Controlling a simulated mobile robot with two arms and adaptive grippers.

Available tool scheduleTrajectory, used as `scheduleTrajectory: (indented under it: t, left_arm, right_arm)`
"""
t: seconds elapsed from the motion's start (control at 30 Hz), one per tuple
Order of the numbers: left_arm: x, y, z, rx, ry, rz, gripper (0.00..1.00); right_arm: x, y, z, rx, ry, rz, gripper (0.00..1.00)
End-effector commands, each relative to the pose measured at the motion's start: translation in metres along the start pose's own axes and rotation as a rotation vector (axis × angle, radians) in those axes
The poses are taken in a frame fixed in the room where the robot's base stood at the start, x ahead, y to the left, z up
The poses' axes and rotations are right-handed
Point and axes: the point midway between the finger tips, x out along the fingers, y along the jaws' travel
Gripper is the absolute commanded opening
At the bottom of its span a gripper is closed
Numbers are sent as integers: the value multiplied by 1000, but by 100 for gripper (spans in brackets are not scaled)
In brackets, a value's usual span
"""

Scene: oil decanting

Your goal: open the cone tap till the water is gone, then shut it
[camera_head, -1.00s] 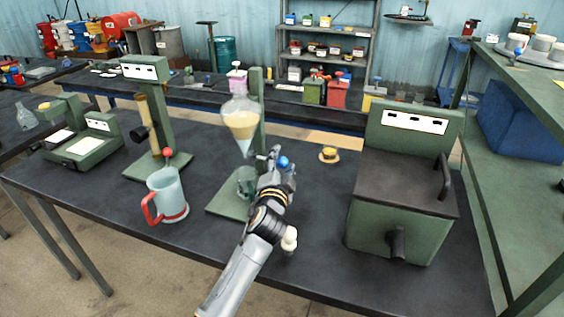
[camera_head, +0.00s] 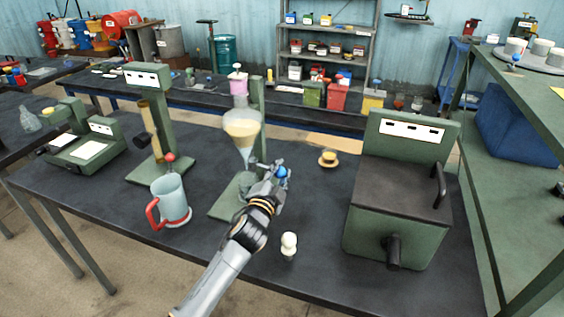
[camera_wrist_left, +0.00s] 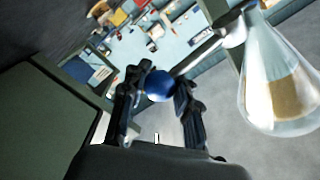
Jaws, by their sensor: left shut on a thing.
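The glass cone (camera_head: 242,125) hangs on a green stand (camera_head: 257,105). It holds a yellowish layer with a paler layer below it. In the left wrist view the cone (camera_wrist_left: 283,85) is at the right, with a tan band inside. The tap's blue knob (camera_head: 281,172) is below the cone, and it shows between the fingers in the left wrist view (camera_wrist_left: 158,86). My left gripper (camera_wrist_left: 160,92) is shut on the knob; it also shows in the head view (camera_head: 274,178). A glass beaker (camera_head: 245,184) stands under the cone, partly behind my gripper. My right gripper is not in view.
A jug with a red handle (camera_head: 171,199) stands at the left of the table (camera_head: 130,215). A white-topped stopper (camera_head: 289,243) stands in front of the stand. A large green box (camera_head: 398,205) is at the right, and a yellow-topped cork (camera_head: 328,158) lies behind.

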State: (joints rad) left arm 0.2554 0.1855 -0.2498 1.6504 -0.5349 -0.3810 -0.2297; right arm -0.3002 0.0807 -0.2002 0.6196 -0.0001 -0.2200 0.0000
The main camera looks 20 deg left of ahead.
Motion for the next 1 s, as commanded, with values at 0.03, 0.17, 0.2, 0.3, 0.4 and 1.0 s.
scheduleTrajectory:
  t: [0.03, 0.17, 0.2, 0.3, 0.4, 1.0]
  left_arm:
    - [-5, -5, 0, 8, 26, 29, 0]
    - [-14, -7, 3, 10, 120, 94, 0]
    - [-17, -7, 5, 9, 150, 114, 0]
    - [-23, -7, 8, 8, 224, 165, 0]
    - [-30, -7, 13, 8, 294, 213, 0]
    - [-50, -12, 27, 0, 462, 326, 0]
  right_arm:
    - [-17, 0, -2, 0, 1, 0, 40]
    - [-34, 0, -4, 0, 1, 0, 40]
    - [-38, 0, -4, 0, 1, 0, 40]
    - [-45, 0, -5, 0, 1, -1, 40]
    - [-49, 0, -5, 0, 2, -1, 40]
    - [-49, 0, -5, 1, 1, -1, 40]
